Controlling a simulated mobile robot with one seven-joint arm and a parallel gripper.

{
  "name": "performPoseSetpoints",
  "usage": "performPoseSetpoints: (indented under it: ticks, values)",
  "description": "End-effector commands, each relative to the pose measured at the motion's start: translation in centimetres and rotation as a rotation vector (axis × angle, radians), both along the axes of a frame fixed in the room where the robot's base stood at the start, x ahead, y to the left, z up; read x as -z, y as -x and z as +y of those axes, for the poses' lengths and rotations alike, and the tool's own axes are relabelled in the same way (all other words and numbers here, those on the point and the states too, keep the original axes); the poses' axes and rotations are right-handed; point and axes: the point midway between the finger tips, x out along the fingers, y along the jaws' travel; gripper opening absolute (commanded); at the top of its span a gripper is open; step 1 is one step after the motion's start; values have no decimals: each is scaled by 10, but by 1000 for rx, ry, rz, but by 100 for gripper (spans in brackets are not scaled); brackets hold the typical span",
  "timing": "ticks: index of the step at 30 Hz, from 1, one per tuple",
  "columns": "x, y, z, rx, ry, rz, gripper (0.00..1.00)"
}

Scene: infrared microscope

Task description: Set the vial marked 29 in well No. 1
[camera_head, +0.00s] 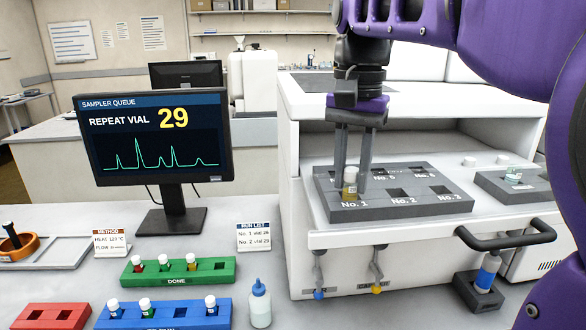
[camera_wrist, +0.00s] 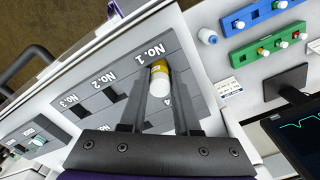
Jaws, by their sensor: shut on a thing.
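My gripper (camera_head: 350,186) points straight down at the front left of the grey well block (camera_head: 440,205). It is shut on an upright amber vial (camera_head: 349,178) with a pale cap, which also shows between the fingers in the wrist view (camera_wrist: 159,80). The vial is at well No. 1, directly behind the "No. 1" mark. I cannot tell whether its base is down in the well or just above it. The number on its label is too small to read. The monitor (camera_head: 155,140) reads "REPEAT VIAL 29". Wells No. 2 and No. 3 look empty; the back row is partly hidden.
A green "DONE" rack (camera_head: 213,275) and a blue rack (camera_head: 178,314) hold capped vials on the bench. A squeeze bottle (camera_head: 260,305) stands beside them. The instrument housing (camera_head: 420,105) overhangs the block, and a black handle (camera_head: 505,236) juts out at right.

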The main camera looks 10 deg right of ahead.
Motion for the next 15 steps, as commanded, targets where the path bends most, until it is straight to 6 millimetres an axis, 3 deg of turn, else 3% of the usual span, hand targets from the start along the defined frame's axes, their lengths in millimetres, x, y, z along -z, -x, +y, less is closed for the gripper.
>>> performPoseSetpoints:
  ticks: [4,5,10,15]
  values:
    - [3,0,0,0,0,0,0]
    - [2,0,0,0,0,0,36]
    - [2,0,0,0,0,0,65]
    - [2,0,0,0,0,0,65]
